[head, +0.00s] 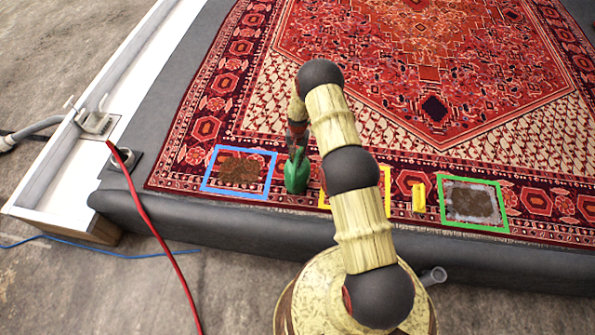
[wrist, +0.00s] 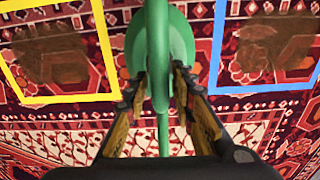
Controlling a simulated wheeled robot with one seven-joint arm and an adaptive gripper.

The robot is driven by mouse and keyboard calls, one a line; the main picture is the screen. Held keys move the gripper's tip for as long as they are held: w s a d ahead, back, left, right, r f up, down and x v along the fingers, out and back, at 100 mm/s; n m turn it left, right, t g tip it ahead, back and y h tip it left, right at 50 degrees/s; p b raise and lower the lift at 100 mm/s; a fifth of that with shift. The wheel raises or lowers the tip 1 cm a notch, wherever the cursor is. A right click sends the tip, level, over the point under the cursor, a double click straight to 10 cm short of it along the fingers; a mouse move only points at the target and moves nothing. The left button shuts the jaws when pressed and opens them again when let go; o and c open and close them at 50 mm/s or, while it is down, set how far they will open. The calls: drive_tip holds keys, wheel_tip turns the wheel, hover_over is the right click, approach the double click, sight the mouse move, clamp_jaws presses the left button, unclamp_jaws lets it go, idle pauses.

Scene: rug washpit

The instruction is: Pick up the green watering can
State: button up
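The green watering can (head: 297,175) stands on the rug near its front edge, between the blue and yellow frames, in the head view. In the wrist view the can (wrist: 160,45) fills the upper middle, with its narrow handle running down the picture between my fingers. My gripper (wrist: 159,82) points down over the can, one finger on each side of the handle. The fingers are apart, and a small gap shows beside the handle, so they do not look closed on it.
A blue frame (head: 207,172) surrounds a brown stain left of the can. A yellow frame (head: 388,190), partly behind my arm, and a green frame (head: 475,182) lie to the right. A small yellow object (head: 418,197) stands between them. A red hose (head: 150,217) runs at left.

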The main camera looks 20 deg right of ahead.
clamp_jaws()
idle(0.8)
drive_tip(key=shift+w, duration=0.1)
